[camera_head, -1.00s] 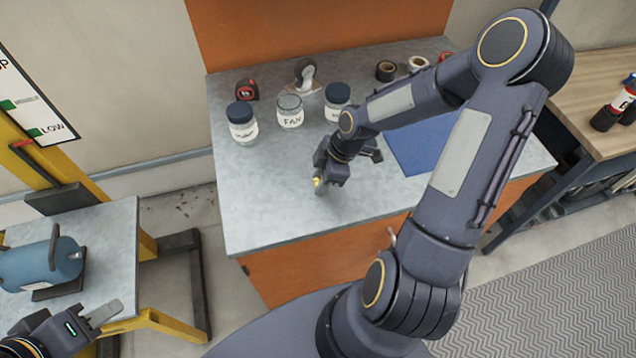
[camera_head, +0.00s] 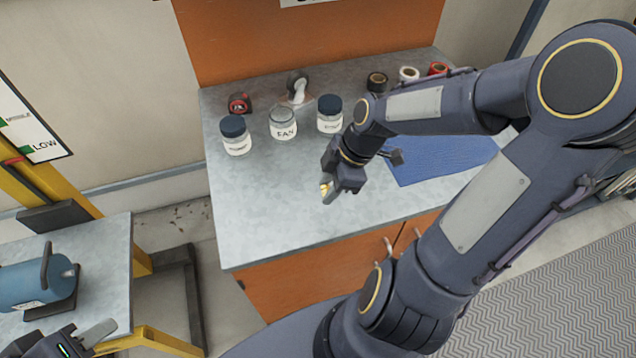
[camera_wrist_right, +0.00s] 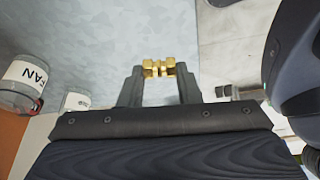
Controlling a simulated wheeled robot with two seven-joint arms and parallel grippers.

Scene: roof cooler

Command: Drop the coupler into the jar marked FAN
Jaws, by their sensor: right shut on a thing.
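The jar marked FAN (camera_head: 283,124) stands upright on the metal worktop, between two dark-lidded jars. It looks open, with no dark lid; it also shows at the left edge of the right wrist view (camera_wrist_right: 22,82). My right gripper (camera_head: 327,190) is over the worktop, in front and to the right of the FAN jar. It is shut on the brass coupler (camera_wrist_right: 158,68), which sits between its fingertips and shows as a small gold spot in the head view. My left gripper (camera_head: 92,338) is at the lower left, near the blue cylinder; its finger gap is unclear.
Dark-lidded jars stand left (camera_head: 235,136) and right (camera_head: 330,114) of the FAN jar. A tape measure (camera_head: 239,103), a tape dispenser (camera_head: 298,88) and tape rolls (camera_head: 377,82) lie behind. A blue mat (camera_head: 440,165) is at right. The worktop's front left (camera_head: 250,215) is clear.

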